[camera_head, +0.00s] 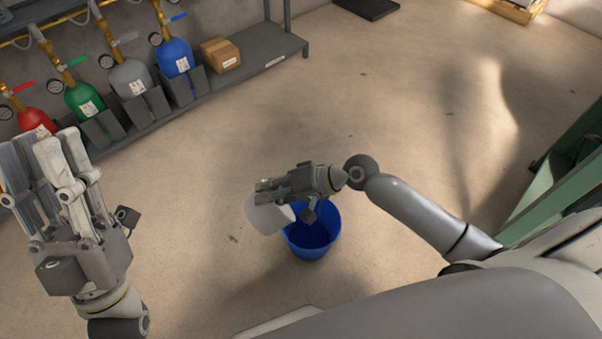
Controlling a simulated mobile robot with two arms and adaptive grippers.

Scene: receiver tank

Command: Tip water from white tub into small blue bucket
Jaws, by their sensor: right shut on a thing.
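The small blue bucket (325,246) stands on the floor near the middle of the head view. My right gripper (270,188) is shut on the white tub (264,215) and holds it beside and partly over the bucket's left rim. The tub looks tilted; its opening and any water cannot be made out. The gripper and tub hide part of the bucket's rim and inside. My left gripper (40,165) is raised at the left, with its fingers pointing up and apart, and nothing shows between them.
A grey shelf (265,52) at the upper left holds red, green, grey and blue gas cylinders (172,58) and a cardboard box (221,54). A green frame (560,185) stands at the right edge. A dark mat (367,8) lies at the top. The floor around the bucket is clear.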

